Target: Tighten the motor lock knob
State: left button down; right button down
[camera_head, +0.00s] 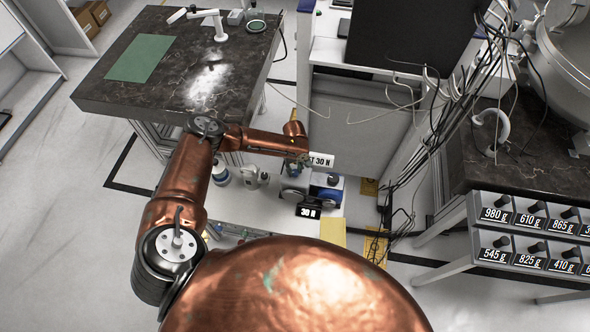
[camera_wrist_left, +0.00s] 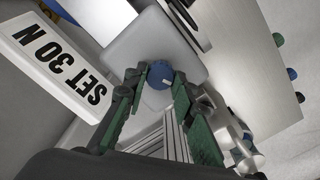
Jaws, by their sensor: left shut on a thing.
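My left gripper (camera_head: 298,163) reaches down from the left arm to a small device on a low shelf beside the grey cabinet. The knob sits at the edge of a pale grey block (camera_wrist_left: 150,42). My right gripper is not in view.
A black "30 N" display (camera_head: 308,210) and a blue-and-white unit (camera_head: 327,186) are close by the gripper. White containers (camera_head: 222,174) stand to the left. A dark marble table (camera_head: 120,93) is at upper left. Cables (camera_head: 425,125) hang on the right.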

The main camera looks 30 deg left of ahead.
pick_arm(q)
jog(key=shift+s+d+r+m+p, duration=0.15)
jog(key=shift+m+p, duration=0.95)
jog(key=shift+p, duration=1.45)
jog(key=shift+m+p, duration=0.6)
jog(key=shift+p, duration=0.05)
jog(key=shift+m+p, duration=0.3)
jog(key=shift+m, duration=0.5)
jog(key=m, duration=0.3)
jog(key=shift+f+m, duration=0.25)
jog(key=shift+m, duration=0.15)
jog(key=m, duration=1.3)
jog(key=shift+b, duration=0.4)
jog(key=shift+r, duration=0.1)
